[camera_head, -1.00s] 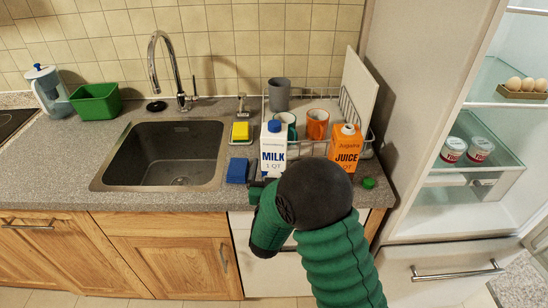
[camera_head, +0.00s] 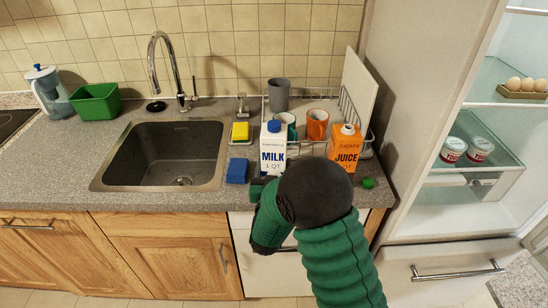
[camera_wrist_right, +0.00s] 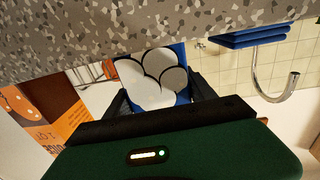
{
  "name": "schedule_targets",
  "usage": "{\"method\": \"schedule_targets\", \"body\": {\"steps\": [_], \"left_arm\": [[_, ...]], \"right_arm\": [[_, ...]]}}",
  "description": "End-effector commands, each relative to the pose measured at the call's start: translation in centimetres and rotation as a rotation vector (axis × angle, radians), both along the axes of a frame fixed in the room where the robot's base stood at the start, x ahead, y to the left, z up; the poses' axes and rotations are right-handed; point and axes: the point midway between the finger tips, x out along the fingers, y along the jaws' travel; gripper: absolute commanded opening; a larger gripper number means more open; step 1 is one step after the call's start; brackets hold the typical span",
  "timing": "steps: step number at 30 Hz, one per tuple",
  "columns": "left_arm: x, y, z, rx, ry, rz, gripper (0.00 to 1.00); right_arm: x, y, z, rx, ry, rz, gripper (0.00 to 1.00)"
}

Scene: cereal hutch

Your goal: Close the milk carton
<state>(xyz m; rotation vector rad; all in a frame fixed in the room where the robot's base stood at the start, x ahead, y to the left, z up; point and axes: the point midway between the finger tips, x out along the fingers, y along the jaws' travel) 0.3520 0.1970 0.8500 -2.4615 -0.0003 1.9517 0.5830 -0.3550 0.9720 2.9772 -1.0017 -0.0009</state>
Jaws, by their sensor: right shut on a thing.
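The milk carton (camera_head: 273,152) is white with blue print and stands upright on the counter in front of the dish rack. A blue cap (camera_head: 274,126) sits on its top; whether it is fully seated cannot be told. My right gripper (camera_wrist_right: 158,92) is shut on the milk carton, with one dark finger on each side of its blue and white patterned face (camera_wrist_right: 148,80) in the wrist view. In the head view my right forearm hides most of the gripper and the carton's lower part. My left gripper is not in view.
An orange juice carton (camera_head: 345,148) stands to the right, with a green cap (camera_head: 368,183) lying near it. A blue sponge (camera_head: 237,171) lies left of the milk. Behind are the dish rack (camera_head: 345,105) with several cups and a yellow sponge (camera_head: 240,131). The sink (camera_head: 165,155) is left.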

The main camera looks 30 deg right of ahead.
Motion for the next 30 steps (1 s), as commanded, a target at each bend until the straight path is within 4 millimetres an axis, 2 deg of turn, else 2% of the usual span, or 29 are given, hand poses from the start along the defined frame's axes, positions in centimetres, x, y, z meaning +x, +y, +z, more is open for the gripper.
{"method": "schedule_targets", "body": {"steps": [1,3,14,27,30], "left_arm": [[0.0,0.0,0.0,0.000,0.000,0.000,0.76],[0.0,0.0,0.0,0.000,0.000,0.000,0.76],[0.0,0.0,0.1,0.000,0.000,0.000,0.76],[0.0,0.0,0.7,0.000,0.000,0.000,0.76],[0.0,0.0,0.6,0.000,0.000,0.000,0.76]], "right_arm": [[0.0,0.0,0.0,0.001,-0.001,0.001,0.07],[0.0,0.0,0.0,0.001,-0.001,0.001,0.00],[0.0,0.0,0.4,-0.001,-0.007,0.000,0.00],[0.0,0.0,4.1,-0.003,-0.010,0.000,0.00],[-1.0,0.7,3.9,-0.001,-0.005,0.002,0.00]]}}
